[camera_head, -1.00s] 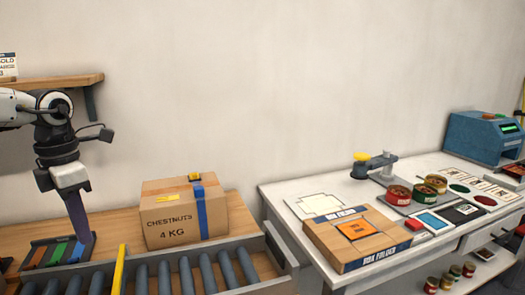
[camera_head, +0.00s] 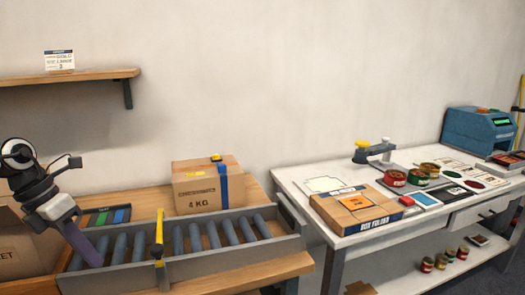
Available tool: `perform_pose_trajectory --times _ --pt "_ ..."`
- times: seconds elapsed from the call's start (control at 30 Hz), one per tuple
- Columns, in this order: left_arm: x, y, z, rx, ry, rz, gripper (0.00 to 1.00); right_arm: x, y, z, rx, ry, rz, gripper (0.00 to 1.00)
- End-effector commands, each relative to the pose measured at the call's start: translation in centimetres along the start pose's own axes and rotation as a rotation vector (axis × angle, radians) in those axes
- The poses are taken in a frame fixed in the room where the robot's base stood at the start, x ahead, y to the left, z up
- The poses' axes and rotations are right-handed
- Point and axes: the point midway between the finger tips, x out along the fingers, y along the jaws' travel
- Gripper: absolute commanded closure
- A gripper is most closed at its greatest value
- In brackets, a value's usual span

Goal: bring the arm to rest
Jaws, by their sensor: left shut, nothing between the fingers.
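My left gripper (camera_head: 92,258) hangs at the lower left of the head view with its fingers shut and nothing held. The fingers point down and to the right, in front of the left end of the roller conveyor (camera_head: 290,243). I cannot tell whether they touch it. The left arm comes in from the left edge, with its wrist bent downward. My right gripper is out of view.
A chestnut carton (camera_head: 192,200) with blue tape stands behind the rollers. A tray of coloured strips (camera_head: 87,211) and an open carton (camera_head: 20,246) lie near the left arm. A wooden shelf (camera_head: 60,79) hangs above. The white table (camera_head: 345,238) stands right.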

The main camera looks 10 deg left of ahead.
Motion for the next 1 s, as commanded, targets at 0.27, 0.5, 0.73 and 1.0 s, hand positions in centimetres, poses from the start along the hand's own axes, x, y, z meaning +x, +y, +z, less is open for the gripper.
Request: perform_pose_trajectory --times 0.27,0.5,0.73,1.0 --pt "6.6 1.8 -3.6 -0.406 -0.284 -0.257 1.00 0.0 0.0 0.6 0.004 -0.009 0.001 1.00" --pt "14.0 2.7 -7.7 -0.983 -0.566 -0.513 1.00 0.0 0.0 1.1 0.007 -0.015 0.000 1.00" --pt "22.3 1.1 -12.9 -1.615 -0.717 -0.701 1.00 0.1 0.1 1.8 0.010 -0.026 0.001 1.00" --pt "32.8 -7.8 -18.4 -2.405 -0.651 -0.843 1.00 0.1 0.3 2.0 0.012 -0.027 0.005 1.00"
